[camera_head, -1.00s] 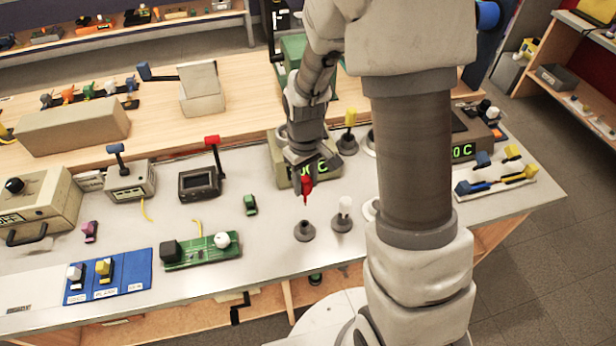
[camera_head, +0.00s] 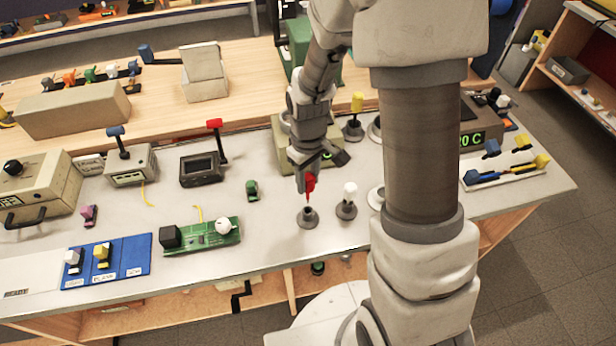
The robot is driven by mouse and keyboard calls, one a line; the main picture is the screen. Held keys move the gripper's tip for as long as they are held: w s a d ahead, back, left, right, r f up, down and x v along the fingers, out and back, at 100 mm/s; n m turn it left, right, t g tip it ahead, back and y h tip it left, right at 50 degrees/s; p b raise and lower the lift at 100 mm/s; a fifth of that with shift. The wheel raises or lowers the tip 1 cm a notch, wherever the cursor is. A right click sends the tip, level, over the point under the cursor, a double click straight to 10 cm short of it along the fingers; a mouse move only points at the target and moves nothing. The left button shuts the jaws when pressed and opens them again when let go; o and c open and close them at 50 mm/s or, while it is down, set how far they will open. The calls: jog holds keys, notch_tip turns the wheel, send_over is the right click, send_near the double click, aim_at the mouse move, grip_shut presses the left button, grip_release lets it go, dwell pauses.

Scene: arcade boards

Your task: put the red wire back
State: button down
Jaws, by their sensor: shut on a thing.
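My gripper (camera_head: 309,178) is shut on the red wire (camera_head: 310,184), a small red piece with a thin red tip pointing down. The tip is just above or at the mouth of a dark grey round holder (camera_head: 308,218) on the light table; I cannot tell whether it has entered. Beside it on the right stands a similar holder (camera_head: 346,211) with a white-topped piece (camera_head: 350,191) upright in it. Farther back, another holder (camera_head: 353,132) bears a yellow-topped piece (camera_head: 357,103).
A green board (camera_head: 203,237) and a small green piece (camera_head: 252,190) lie to the left. A device with a green display (camera_head: 320,163) stands behind my gripper. A white tray (camera_head: 515,170) with blue and yellow pieces is at right. My arm hides part of the table.

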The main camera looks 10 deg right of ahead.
aim_at(308, 199)
jog(key=shift+f+b, duration=0.45)
jog(key=shift+f, duration=0.55)
jog(key=shift+f, duration=0.2)
jog(key=shift+f+b, duration=2.2)
jog(key=shift+f, duration=0.25)
grip_release()
jog(key=shift+r, duration=0.1)
jog(key=shift+r+p, duration=3.1)
jog(key=shift+r, duration=0.9)
